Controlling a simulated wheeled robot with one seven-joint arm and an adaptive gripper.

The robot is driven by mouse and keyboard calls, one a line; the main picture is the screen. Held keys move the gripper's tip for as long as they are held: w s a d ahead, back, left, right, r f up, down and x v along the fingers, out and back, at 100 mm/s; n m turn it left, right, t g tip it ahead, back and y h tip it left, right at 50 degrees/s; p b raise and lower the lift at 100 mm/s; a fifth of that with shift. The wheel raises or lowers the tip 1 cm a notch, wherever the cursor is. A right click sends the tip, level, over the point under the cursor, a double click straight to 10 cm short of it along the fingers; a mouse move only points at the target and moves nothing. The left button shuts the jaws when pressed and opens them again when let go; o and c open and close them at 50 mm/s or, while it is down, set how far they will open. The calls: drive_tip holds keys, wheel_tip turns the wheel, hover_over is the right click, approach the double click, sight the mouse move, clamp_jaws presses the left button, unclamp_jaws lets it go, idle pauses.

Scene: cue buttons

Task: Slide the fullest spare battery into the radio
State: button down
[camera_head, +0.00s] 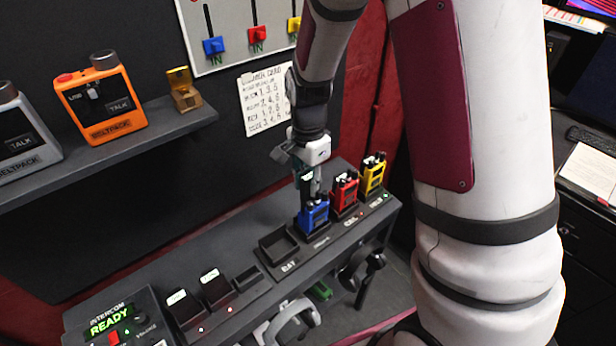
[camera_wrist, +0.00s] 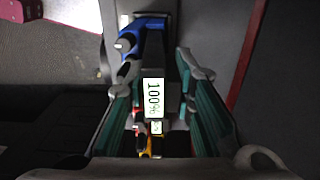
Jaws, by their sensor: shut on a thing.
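My gripper (camera_head: 307,186) points down above the blue radio (camera_head: 313,215) and is shut on a dark battery with a white label reading 100% (camera_wrist: 153,98). In the wrist view the battery sits between the green-padded fingers (camera_wrist: 160,125). The blue radio shows above it in that view (camera_wrist: 142,42). Whether the battery touches the radio cannot be told. Two more spare batteries stand in the charger, one at left (camera_head: 183,305) and one beside it (camera_head: 215,289). The charger slot to their right (camera_head: 247,278) looks empty.
A red radio (camera_head: 344,194) and a yellow radio (camera_head: 373,177) stand close right of the blue one. An empty tray marked BAY (camera_head: 279,247) lies to its left. An intercom box (camera_head: 112,322) reads READY. An orange beltpack (camera_head: 103,100) stands on the upper shelf (camera_head: 165,128).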

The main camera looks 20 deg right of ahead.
drive_tip(key=shift+f, duration=0.35)
idle(0.4)
drive_tip(key=c, duration=1.3)
unclamp_jaws()
wheel_tip(320, 180, up, 11)
drive_tip(key=shift+w+r, duration=0.1)
drive_tip(key=shift+s+r, duration=0.2)
drive_tip(key=shift+r, duration=0.55)
drive_tip(key=s+r+n+t, duration=0.3)
drive_tip(key=s+r+n, duration=0.2)
drive_tip(key=s+n, duration=0.2)
drive_tip(key=s+r+n+t+b, duration=0.1)
drive_tip(key=s+r+n+t, duration=0.1)
drive_tip(key=s+r+n, duration=0.4)
drive_tip(key=s+n, duration=0.1)
drive_tip(key=s, duration=0.4)
drive_tip(key=shift+r+t+b, duration=0.25)
drive_tip(key=shift+t+b, duration=0.05)
drive_tip(key=shift+t, duration=0.1)
